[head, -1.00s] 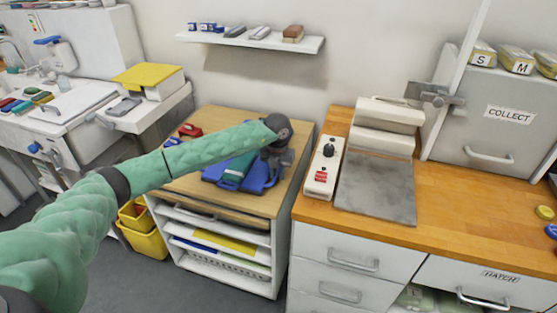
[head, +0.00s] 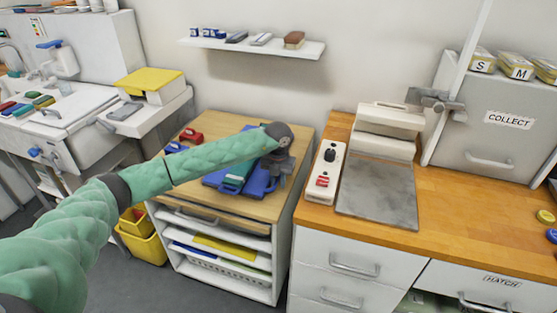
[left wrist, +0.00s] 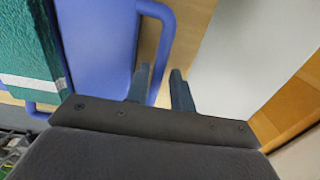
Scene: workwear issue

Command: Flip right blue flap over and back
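The right blue flap (head: 259,187) lies flat on the wooden cabinet top, to the right of a teal piece (head: 234,177). My left gripper (head: 278,180) hangs over its right side, and the wrist hides part of it. In the left wrist view the flap (left wrist: 98,45) has a blue loop (left wrist: 167,35) along its right edge. The two dark fingers of my left gripper (left wrist: 161,88) are apart there, with the loop's bar showing in the gap between them. I cannot tell whether they touch it. My right gripper is not in view.
The wooden cabinet top (head: 205,132) also holds a red item (head: 191,135). To the right, past a gap, a counter carries a white switch box (head: 325,172) and a press with a grey plate (head: 378,192). A wall shelf (head: 252,44) is behind.

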